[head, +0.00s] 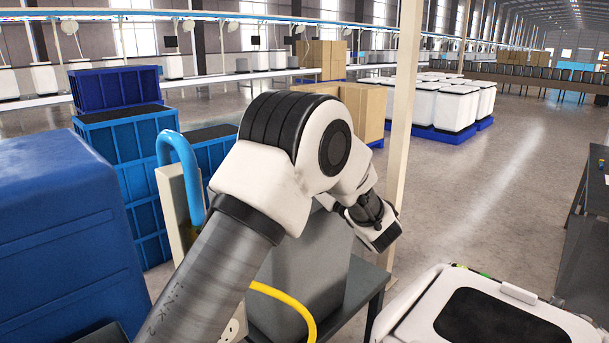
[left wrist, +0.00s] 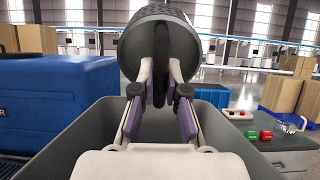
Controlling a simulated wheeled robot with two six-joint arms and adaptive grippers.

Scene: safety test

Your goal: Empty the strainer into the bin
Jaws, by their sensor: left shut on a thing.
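In the left wrist view my left gripper (left wrist: 160,76) is shut on the strainer (left wrist: 150,14), a dark grey round vessel with a mesh-like wall. The strainer lies tilted at the top of that view, and its contents are hidden. A grey open bin (left wrist: 72,140) spreads below and around the gripper; its inside floor is mostly hidden. In the head view my left arm covers much of the middle, and the strainer cannot be made out. A grey box-shaped body (head: 325,250), probably the bin, stands behind the arm. My right gripper is in neither view.
A large blue container (head: 60,230) stands at the left, with blue crates (head: 125,150) behind it. A yellow hose (head: 290,302) and a light post (head: 404,110) are close to my arm. Red and green buttons (left wrist: 259,135) sit right of the bin. Open floor lies at the right.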

